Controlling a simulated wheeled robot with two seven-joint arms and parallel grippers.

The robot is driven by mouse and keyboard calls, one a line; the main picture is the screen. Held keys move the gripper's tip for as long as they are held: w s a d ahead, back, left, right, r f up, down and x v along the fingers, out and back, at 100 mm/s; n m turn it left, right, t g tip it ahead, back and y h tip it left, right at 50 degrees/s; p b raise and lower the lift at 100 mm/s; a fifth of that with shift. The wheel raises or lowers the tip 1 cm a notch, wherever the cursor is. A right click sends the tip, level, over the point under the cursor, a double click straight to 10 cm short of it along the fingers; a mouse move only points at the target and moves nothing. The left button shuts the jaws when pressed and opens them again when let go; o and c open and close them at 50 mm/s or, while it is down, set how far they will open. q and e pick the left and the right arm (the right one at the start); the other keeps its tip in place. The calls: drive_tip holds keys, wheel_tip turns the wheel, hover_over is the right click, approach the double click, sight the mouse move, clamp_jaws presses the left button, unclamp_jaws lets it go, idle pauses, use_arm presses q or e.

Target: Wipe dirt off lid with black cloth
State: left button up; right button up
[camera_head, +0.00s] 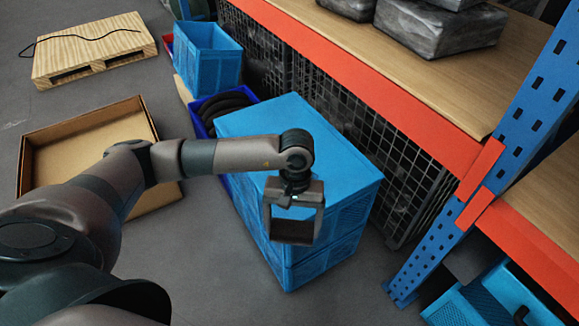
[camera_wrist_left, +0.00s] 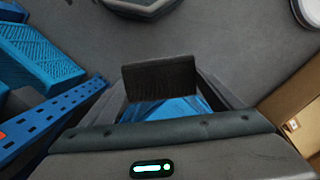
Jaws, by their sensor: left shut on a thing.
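A large blue crate with a flat blue lid (camera_head: 345,160) stands on the floor beside the rack. My left gripper (camera_head: 293,222) hangs over the lid's near side, pointing down. It is shut on a dark, flat piece, the black cloth (camera_head: 290,232). In the left wrist view the cloth (camera_wrist_left: 160,79) spans the space between the fingers, with blue behind it (camera_wrist_left: 180,109). I cannot tell whether the cloth touches the lid. No clear dirt patch shows on the visible part of the lid; my arm and gripper cover some of it. My right gripper is not in view.
An orange-and-blue rack (camera_head: 520,130) with wrapped bundles (camera_head: 440,32) stands close on the right. A blue bin with black coils (camera_head: 222,103), an open blue crate (camera_head: 207,55), a cardboard box (camera_head: 85,135) and a wooden pallet (camera_head: 95,48) lie left and behind.

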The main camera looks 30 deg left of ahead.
use_arm(q)
drive_tip(key=w+a+n+t+p, duration=0.1)
drive_tip(key=w+a+n, duration=0.4)
drive_tip(key=w+n, duration=0.3)
drive_tip(key=w+a+f+n+t+h+p, duration=0.1)
drive_tip(key=w+a+n, duration=0.4)
drive_tip(key=w+n, duration=0.3)
drive_tip(key=shift+w+a+f+n+p, duration=0.15)
drive_tip(key=shift+w+n+p, duration=0.2)
drive_tip(key=shift+w, duration=0.45)
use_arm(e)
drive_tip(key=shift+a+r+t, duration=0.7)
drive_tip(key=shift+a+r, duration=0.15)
use_arm(q)
drive_tip(key=shift+f, duration=0.1)
